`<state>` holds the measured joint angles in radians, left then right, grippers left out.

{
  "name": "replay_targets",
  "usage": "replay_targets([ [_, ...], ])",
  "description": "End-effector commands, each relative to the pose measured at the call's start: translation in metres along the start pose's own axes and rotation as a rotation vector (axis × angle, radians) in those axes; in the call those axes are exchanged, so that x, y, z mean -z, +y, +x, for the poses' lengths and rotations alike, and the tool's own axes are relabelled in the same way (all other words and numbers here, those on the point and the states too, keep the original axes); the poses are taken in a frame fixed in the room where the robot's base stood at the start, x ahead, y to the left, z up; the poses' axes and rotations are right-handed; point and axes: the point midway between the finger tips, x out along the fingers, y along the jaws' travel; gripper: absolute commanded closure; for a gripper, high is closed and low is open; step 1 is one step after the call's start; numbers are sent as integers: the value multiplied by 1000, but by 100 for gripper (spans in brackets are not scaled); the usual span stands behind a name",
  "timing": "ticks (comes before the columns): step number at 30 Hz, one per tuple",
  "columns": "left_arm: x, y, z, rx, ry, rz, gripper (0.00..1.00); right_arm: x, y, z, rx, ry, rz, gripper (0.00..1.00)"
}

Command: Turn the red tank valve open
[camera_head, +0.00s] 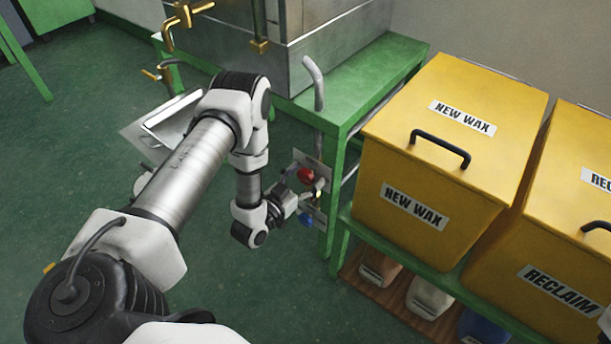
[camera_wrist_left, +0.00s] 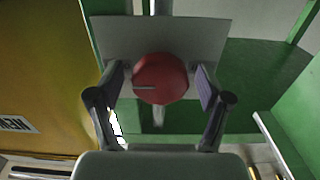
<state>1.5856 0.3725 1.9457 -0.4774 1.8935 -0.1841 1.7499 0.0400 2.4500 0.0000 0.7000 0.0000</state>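The red valve (camera_head: 306,175) is a round knob on a pale plate at the end of the green bench. In the left wrist view the red valve (camera_wrist_left: 160,78) sits between the two fingers of my left gripper (camera_wrist_left: 160,85). The fingers are open, with a narrow gap visible on each side of the knob. A slot line shows on the knob's left half. In the head view my left gripper (camera_head: 292,196) is close to the plate, and its fingers are partly hidden. My right gripper is not in view.
A blue knob (camera_head: 307,220) sits below the red one. The green bench (camera_head: 345,100) carries a metal tank (camera_head: 320,40). Yellow bins labelled NEW WAX (camera_head: 440,150) and RECLAIM (camera_head: 555,255) stand at the right. Green floor is clear below the arm.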

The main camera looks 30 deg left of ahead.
Motion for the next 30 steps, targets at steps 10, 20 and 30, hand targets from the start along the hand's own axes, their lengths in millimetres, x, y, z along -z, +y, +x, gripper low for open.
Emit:
replay_targets([
  [10, 22, -1, 0, 1, 1, -2, 22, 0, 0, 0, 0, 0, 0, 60],
  [20, 92, -2, 1, 1, 2, -2, 22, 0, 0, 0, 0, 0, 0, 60],
  [30, 100, -1, 0, -1, -1, 0, 22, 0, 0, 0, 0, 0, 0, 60],
])
